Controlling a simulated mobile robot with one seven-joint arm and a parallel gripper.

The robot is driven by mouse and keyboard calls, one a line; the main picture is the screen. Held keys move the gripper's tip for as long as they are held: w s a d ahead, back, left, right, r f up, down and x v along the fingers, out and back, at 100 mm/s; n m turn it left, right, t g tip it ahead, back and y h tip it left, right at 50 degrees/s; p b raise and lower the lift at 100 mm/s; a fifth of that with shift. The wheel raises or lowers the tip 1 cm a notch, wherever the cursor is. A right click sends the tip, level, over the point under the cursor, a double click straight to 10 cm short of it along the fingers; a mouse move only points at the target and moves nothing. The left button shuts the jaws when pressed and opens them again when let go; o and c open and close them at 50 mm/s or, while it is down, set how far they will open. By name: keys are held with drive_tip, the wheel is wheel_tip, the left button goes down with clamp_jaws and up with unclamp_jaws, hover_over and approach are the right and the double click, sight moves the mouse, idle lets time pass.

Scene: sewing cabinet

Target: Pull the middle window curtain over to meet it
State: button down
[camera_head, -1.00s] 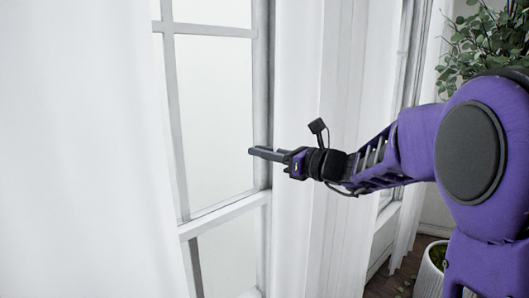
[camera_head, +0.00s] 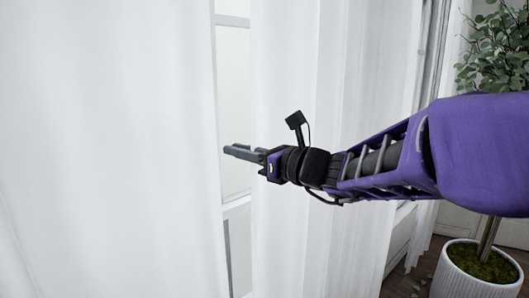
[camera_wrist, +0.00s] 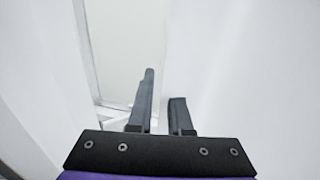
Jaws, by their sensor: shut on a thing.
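A white curtain (camera_head: 285,225) hangs in folds at the middle of the head view, its left edge beside my gripper (camera_head: 236,152). My gripper is shut on this curtain's edge, which runs between the two dark fingers in the wrist view (camera_wrist: 163,100). Another white curtain (camera_head: 110,150) fills the left of the head view. A narrow upright gap between the two curtains shows the window (camera_head: 233,100) with its pale frame. The fingers point left across this gap, near the left curtain; I cannot tell whether they touch it.
A potted plant with a white ribbed pot (camera_head: 470,270) and green leaves (camera_head: 495,50) stands at the right, behind my arm. A second window frame (camera_head: 432,60) shows right of the held curtain. Some dark floor (camera_head: 408,280) is visible below it.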

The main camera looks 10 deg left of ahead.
drive_tip(key=shift+s+a, duration=0.2)
drive_tip(key=shift+s, duration=0.05)
drive_tip(key=c, duration=0.8)
unclamp_jaws()
drive_tip(key=shift+c, duration=0.2)
drive_tip(key=shift+d, duration=0.1)
